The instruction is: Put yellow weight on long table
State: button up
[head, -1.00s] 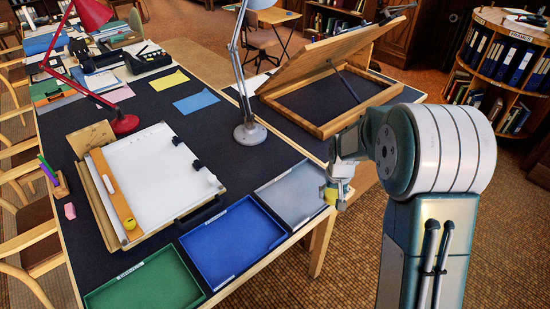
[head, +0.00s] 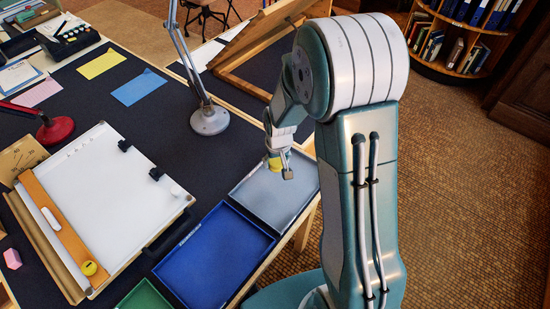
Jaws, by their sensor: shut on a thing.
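My gripper (head: 280,172) is shut on a small yellow weight (head: 275,163), mostly hidden by the fingers. It holds the weight over the grey tray (head: 256,208) at the near right corner of the long table (head: 155,118). I cannot tell how high the weight is above the tray. The long table has a dark top and a pale wooden edge.
Blue (head: 200,275) and green (head: 148,296) trays line the near edge. A drawing board (head: 110,205) with a small round yellow object (head: 90,268) lies left. A grey lamp base (head: 209,120) stands behind the trays. Dark tabletop is clear between board and lamp.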

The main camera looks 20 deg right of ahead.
aim_at(277, 178)
jog(key=f, duration=0.3)
jog(key=shift+s+d+f, duration=0.1)
jog(key=shift+d+f, duration=0.1)
jog(key=shift+d, duration=0.15)
jog(key=shift+a+f, duration=0.25)
jog(key=shift+f, duration=1.05)
jog(key=shift+d, duration=0.15)
jog(key=shift+f, duration=0.35)
jog(key=o, duration=1.2)
jog(key=shift+o, duration=0.2)
jog(key=r, duration=0.4)
jog(key=s+r, duration=0.1)
jog(key=r, duration=0.6)
jog(key=shift+s+r, duration=0.15)
jog(key=shift+r, duration=0.25)
